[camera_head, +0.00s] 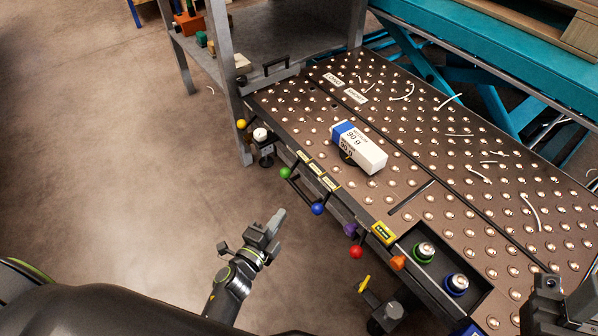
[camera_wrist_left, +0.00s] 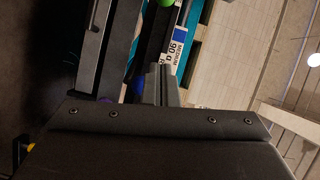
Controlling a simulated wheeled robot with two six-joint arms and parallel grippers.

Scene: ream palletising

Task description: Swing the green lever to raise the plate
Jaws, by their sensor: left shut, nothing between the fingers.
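The green lever (camera_head: 285,172) shows its round green knob at the front edge of the ball-studded table (camera_head: 462,212). In the left wrist view the green knob (camera_wrist_left: 167,3) is cut by the top edge. My left gripper (camera_head: 280,216) is shut and empty, apart from the knob, in front of the table. Its closed fingers (camera_wrist_left: 161,74) point towards the table in the wrist view. I cannot tell which surface is the plate. My right gripper (camera_head: 562,302) is partly in view at the bottom right; its jaws are unclear.
Blue (camera_head: 317,208), purple (camera_head: 350,229), red (camera_head: 356,252), orange (camera_head: 398,262) and yellow (camera_head: 241,124) knobs line the front edge. A white-and-blue ream (camera_head: 360,150) lies on the table. A tray (camera_head: 478,302) holds two stamp-like cylinders. Open floor lies left.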

